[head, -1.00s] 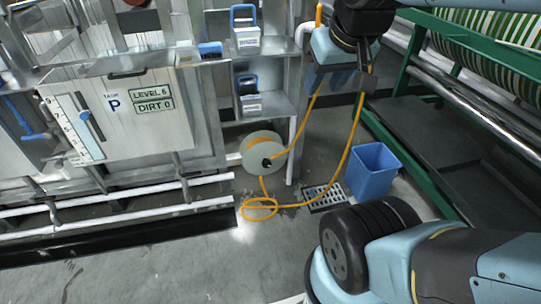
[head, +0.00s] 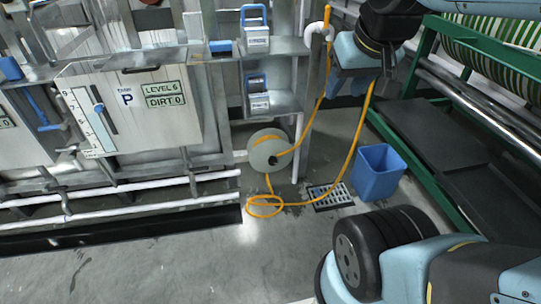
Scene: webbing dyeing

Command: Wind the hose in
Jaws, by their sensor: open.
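The orange hose (head: 352,150) runs from a round pale grey reel (head: 262,158) low beside the steel frame. One stretch rises from the reel to the upright white pipe, and its upper end shows at the top. Another stretch comes down from behind my gripper to the floor. It lies along the floor and forms a loose loop (head: 264,206) below the reel. My gripper (head: 357,88) is open, high above the floor and right of the reel, in front of the hose. Its fingertips are partly dark and hard to make out.
A blue bin (head: 376,174) stands on the floor beside a drain grate (head: 330,196). A green-framed machine (head: 412,72) borders the right. White pipes (head: 120,208) run low along the left. Shelves (head: 275,101) with blue-handled containers stand above the reel.

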